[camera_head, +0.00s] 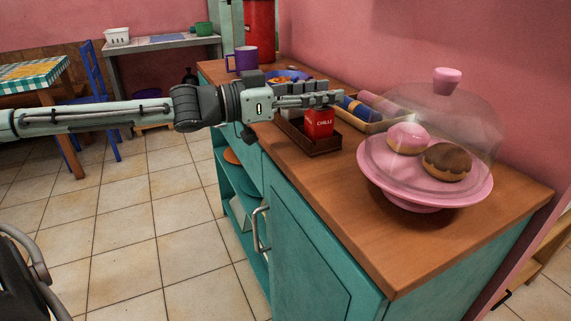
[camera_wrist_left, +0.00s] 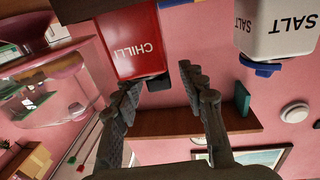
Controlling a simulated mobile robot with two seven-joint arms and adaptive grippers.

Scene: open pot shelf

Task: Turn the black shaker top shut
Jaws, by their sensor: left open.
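The red chilli shaker (camera_head: 319,123) stands in a dark wooden tray (camera_head: 318,149) on the counter; it shows upside down in the left wrist view (camera_wrist_left: 132,40). Its black top (camera_wrist_left: 158,82) shows there between the fingers, and the gripper hides it in the head view. My left gripper (camera_head: 331,98) is open, its fingers level at the shaker's top; its two fingers also show in the left wrist view (camera_wrist_left: 158,78). I cannot tell whether either finger touches the top. A white salt shaker with a blue top (camera_wrist_left: 277,30) is beside it. My right gripper is not in view.
A pink cake stand (camera_head: 375,181) with a clear dome and doughnuts stands to the right. A purple mug (camera_head: 246,59) and a blue plate are further back. The counter front (camera_head: 340,210) is clear.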

